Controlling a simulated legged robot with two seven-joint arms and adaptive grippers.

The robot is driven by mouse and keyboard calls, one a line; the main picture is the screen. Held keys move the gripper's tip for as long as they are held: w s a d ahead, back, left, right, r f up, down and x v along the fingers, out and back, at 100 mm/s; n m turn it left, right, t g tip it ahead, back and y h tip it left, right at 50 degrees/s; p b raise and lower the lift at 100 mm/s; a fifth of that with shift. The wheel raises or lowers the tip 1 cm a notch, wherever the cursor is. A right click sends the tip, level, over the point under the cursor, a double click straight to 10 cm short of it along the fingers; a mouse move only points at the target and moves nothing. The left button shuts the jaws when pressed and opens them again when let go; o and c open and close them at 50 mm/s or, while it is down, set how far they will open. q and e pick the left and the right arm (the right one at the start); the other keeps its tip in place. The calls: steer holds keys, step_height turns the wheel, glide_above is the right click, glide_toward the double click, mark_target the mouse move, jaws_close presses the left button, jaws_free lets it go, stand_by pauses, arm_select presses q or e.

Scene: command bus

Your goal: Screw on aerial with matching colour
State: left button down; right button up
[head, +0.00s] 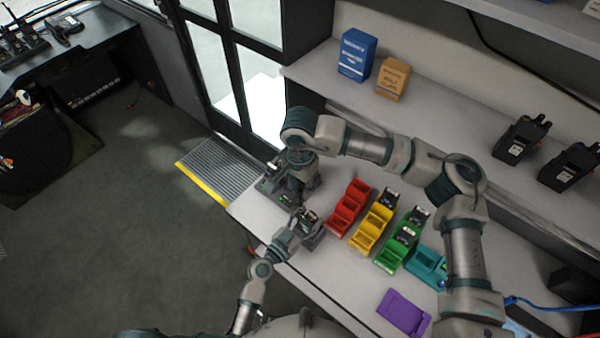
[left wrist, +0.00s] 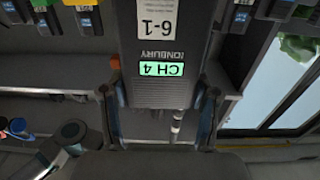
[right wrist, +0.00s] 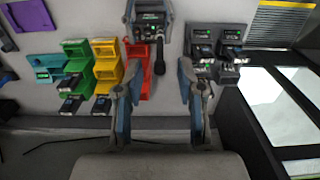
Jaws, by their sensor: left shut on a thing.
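My left gripper (left wrist: 157,105) is shut on a dark radio (left wrist: 165,45) with a lit green "CH 4" screen and a "6-1" label. The radio also shows in the head view (head: 309,222), held above the near end of the bench, and in the right wrist view (right wrist: 150,20). A black stalk (right wrist: 159,58) extends from the radio towards my right gripper; I cannot tell its colour marking. My right gripper (right wrist: 160,75) is open, its fingers apart on either side of the stalk. In the head view, my right arm partly hides this area.
Red (head: 348,206), yellow (head: 371,228), green (head: 392,258) and teal (head: 424,266) bins stand on the bench, some holding dark devices. A dark rack with devices (right wrist: 216,50) is close by. A purple holder (head: 403,312) lies nearer. A shelf with boxes (head: 357,54) overhangs behind.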

steer(key=shift+f, duration=2.5)
jaws_close()
steer(key=m, duration=0.9)
jaws_free()
step_height(320, 180, up, 12)
